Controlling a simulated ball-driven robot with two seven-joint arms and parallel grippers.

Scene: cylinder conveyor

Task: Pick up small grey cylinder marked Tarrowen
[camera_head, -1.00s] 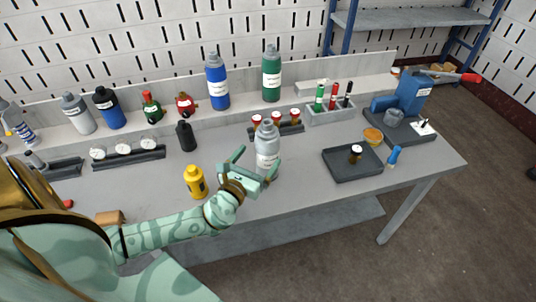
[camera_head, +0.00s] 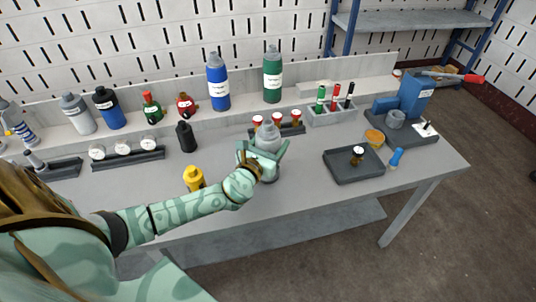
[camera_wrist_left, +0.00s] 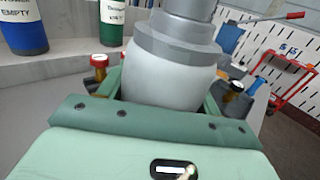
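A light grey cylinder (camera_head: 267,138) with a stepped grey top stands upright near the front middle of the bench; its label is hidden now, so I cannot read its name. It fills the middle of the left wrist view (camera_wrist_left: 170,75). My left gripper (camera_head: 263,152) is at this cylinder, with one finger on each side. The fingers look spread wider than the cylinder, and I see no clear grip on it. Another grey cylinder (camera_head: 77,115) stands on the back ledge at far left; its label is too small to read. My right gripper is not in view.
A yellow bottle (camera_head: 194,178) stands left of my forearm, and a black bottle (camera_head: 186,137) behind it. A rack with red-capped jars (camera_head: 290,129) is just behind the cylinder. A dark tray (camera_head: 340,168) lies to the right. Blue (camera_head: 218,85) and green (camera_head: 272,78) cylinders stand on the ledge.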

